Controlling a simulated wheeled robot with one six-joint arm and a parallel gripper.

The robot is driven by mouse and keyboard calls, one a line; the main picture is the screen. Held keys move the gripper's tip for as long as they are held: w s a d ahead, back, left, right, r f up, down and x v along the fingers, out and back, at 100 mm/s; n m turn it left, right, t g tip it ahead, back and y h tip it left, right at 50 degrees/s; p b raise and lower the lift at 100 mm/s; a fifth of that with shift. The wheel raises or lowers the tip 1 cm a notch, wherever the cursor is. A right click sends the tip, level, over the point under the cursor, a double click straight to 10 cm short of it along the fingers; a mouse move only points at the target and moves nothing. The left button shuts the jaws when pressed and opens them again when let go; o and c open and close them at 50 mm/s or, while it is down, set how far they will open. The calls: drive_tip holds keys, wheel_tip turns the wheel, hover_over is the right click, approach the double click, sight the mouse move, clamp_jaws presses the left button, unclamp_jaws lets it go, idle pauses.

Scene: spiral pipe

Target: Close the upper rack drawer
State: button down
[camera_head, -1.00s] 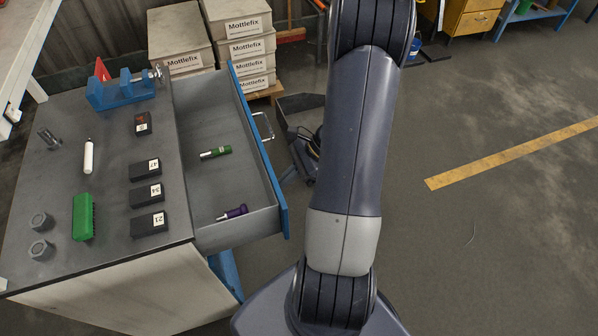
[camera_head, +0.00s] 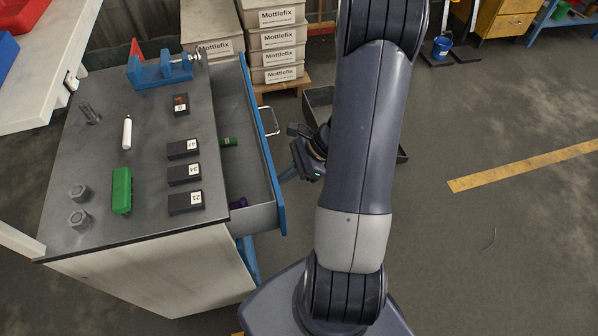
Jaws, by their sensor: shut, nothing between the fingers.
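The upper rack drawer is partly open at the right side of the grey-topped rack (camera_head: 148,205). Its blue front (camera_head: 263,150) faces right, with a pale metal handle (camera_head: 269,121) on it. A green item (camera_head: 229,142) and a purple item (camera_head: 239,203) lie inside, partly hidden under the rack top's edge. My gripper (camera_head: 291,171) is shut and empty, just right of the drawer front and below the handle in the picture. It is small and partly hidden by my arm, so I cannot tell whether it touches the front.
On the rack top are a blue vise (camera_head: 160,70), several dark labelled blocks (camera_head: 184,174), a green brush (camera_head: 122,190), a white marker (camera_head: 127,133) and metal nuts. Stacked Mottlefix boxes (camera_head: 277,40) stand behind. A dark open bin (camera_head: 320,100) lies on the floor behind my arm.

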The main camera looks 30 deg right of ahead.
drive_tip(key=w+a, duration=0.1)
drive_tip(key=a, duration=0.2)
drive_tip(key=w+a+b, duration=0.1)
drive_tip(key=a, duration=0.3)
drive_tip(key=w+a, duration=0.1)
drive_tip(key=a, duration=0.3)
drive_tip(key=shift+a, duration=0.1)
drive_tip(key=shift+w+a, duration=0.2)
drive_tip(key=shift+a, duration=0.2)
drive_tip(key=shift+r, duration=0.1)
